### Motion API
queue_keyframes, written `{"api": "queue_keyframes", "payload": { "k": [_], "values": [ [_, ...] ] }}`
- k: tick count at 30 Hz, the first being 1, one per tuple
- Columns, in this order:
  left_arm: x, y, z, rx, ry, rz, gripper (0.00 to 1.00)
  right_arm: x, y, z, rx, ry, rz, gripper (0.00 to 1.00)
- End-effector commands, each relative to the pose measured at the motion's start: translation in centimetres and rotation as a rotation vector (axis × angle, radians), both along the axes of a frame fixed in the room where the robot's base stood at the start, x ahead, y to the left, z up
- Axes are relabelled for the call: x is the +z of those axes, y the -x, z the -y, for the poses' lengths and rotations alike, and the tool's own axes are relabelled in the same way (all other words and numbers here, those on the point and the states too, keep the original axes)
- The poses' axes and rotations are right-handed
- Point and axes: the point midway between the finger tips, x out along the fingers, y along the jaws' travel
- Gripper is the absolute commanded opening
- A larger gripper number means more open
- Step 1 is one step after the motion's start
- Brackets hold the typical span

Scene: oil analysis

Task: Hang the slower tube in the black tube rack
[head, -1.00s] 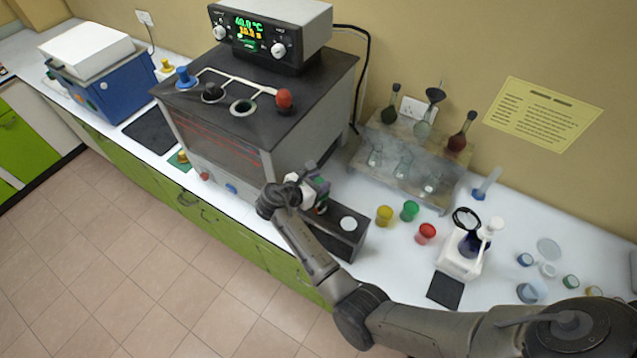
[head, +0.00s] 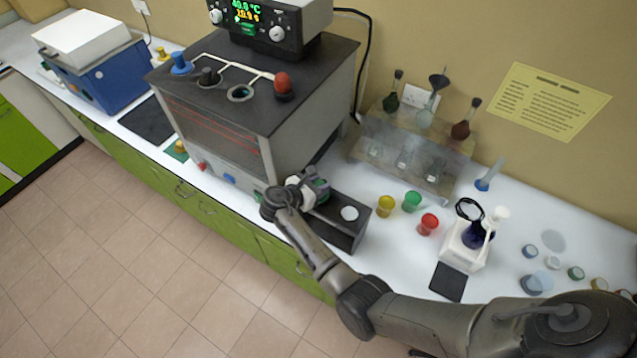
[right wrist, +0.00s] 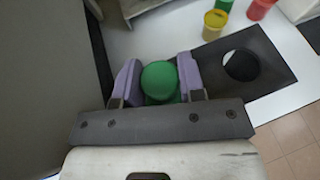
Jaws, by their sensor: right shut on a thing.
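My right gripper (head: 314,190) is at the left end of the black tube rack (head: 345,236), beside the front right of the large bath. In the right wrist view, its purple-padded fingers (right wrist: 160,82) are shut on the green cap of the tube (right wrist: 160,80). The tube's body is hidden below the cap, so I cannot tell whether it is in the rack or above it. The rack's other hole (right wrist: 241,65) is empty and shows to the right of the cap. My left gripper is not in view.
The bath (head: 260,60) has blue, black and red knobs and one open hole (head: 240,93) on top. Yellow, green and red cups (head: 428,224) stand right of the rack. A glassware stand (head: 410,165) is behind. The aisle floor is clear.

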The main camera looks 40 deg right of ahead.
Motion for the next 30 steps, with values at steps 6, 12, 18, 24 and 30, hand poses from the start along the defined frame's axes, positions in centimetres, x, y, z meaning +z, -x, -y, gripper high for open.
{"api": "queue_keyframes", "payload": {
  "k": [6,12,18,24,30],
  "values": [
    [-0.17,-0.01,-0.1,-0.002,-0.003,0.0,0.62,-0.3,-0.03,0.01,0.001,0.001,0.001,0.0],
    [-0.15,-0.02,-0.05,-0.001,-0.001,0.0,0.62,-0.3,-0.03,0.0,0.001,0.001,0.001,0.0],
    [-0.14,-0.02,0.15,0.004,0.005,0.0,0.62,-0.31,-0.03,0.0,0.0,0.001,0.001,0.0],
    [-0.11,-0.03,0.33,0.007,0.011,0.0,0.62,-0.48,-0.03,-0.02,0.0,0.001,0.001,0.0],
    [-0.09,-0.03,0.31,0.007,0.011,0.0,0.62,-0.82,-0.04,-0.04,0.0,0.001,0.001,0.0]
  ]
}}
